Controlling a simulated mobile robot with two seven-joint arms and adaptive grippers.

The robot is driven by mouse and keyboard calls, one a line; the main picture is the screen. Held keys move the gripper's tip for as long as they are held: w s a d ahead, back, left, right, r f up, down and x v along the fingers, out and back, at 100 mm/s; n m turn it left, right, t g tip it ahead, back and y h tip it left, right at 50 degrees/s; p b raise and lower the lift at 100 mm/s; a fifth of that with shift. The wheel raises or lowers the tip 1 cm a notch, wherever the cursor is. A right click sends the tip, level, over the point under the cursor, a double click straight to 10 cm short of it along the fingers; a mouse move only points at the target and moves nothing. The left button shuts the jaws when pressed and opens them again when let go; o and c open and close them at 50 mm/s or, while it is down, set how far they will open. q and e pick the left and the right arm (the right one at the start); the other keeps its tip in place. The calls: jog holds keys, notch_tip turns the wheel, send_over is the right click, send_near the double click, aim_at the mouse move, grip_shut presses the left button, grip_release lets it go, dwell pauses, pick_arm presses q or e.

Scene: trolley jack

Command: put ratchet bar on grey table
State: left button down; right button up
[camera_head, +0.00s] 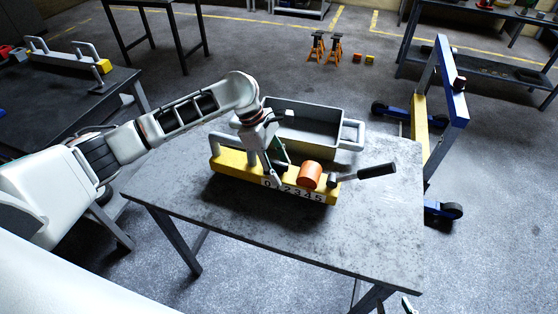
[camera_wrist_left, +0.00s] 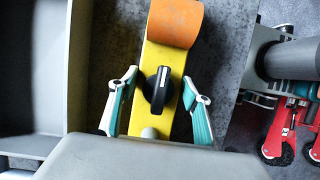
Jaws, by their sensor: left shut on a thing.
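The ratchet bar (camera_head: 230,169) appears to be the long yellow bar with a numbered strip, an orange cylinder and a black-handled lever at its right end. It is at the grey table (camera_head: 300,245), in front of the grey tray; whether it rests on the top or hangs just above cannot be told. In the left wrist view, the yellow bar (camera_wrist_left: 155,58) runs between my fingers, with a black knob (camera_wrist_left: 158,90) on it. My left gripper (camera_head: 268,160) comes down from above, shut on the bar; the fingers (camera_wrist_left: 158,103) lie along its two sides.
A grey open tray (camera_head: 300,108) stands behind the bar on the table. A dark table (camera_head: 50,110) at left bears another long piece with posts. A blue and yellow frame (camera_head: 440,110) stands right of the grey table. The front of the grey table is clear.

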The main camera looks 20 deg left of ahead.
pick_arm(q)
jog(key=shift+d+f, duration=0.1)
jog(key=shift+f, duration=0.85)
jog(key=c, duration=1.4)
grip_release()
jog(key=shift+f, duration=0.1)
jog(key=o, duration=0.4)
jog(key=v, duration=1.2)
jog(key=shift+s, duration=0.1)
